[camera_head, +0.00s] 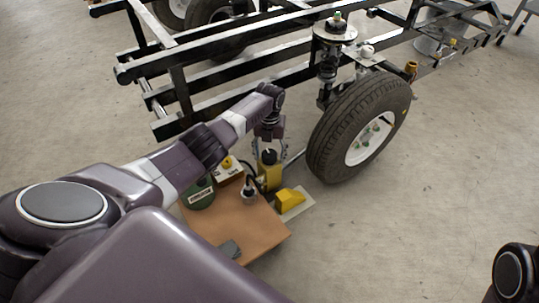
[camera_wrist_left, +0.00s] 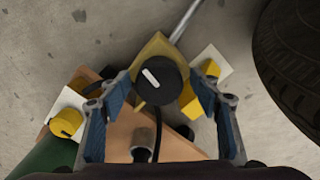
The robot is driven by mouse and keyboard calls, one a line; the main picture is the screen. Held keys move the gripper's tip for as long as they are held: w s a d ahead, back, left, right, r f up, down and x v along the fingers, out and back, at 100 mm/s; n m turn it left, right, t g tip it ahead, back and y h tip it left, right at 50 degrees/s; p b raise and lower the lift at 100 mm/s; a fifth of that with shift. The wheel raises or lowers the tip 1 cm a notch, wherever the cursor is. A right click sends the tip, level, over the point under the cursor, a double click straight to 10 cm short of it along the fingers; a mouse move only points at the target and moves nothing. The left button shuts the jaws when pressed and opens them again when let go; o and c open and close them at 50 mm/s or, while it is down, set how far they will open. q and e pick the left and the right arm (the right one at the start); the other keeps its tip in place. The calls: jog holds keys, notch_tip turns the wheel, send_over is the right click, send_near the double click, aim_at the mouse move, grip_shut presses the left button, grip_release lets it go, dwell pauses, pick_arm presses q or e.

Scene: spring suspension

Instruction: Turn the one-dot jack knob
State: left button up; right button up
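A black round knob (camera_head: 269,156) with a white pointer line sits on top of a yellow jack body (camera_head: 270,178), left of the wheel. In the left wrist view the knob (camera_wrist_left: 160,84) is near the middle, its white line slanting. No dot mark is readable on it. My left gripper (camera_head: 269,149) points down above the knob. In the left wrist view its blue-padded fingers (camera_wrist_left: 160,98) are spread to either side of the knob, open, with visible gaps and nothing held. Contact cannot be seen. My right gripper is not in view.
The tire (camera_head: 350,130) and black chassis frame (camera_head: 215,80) stand close by. A yellow wedge (camera_head: 289,200) lies right.

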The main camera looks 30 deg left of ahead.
aim_at(270, 154)
pick_arm(q)
notch_tip(270, 154, up, 12)
dwell(0.7)
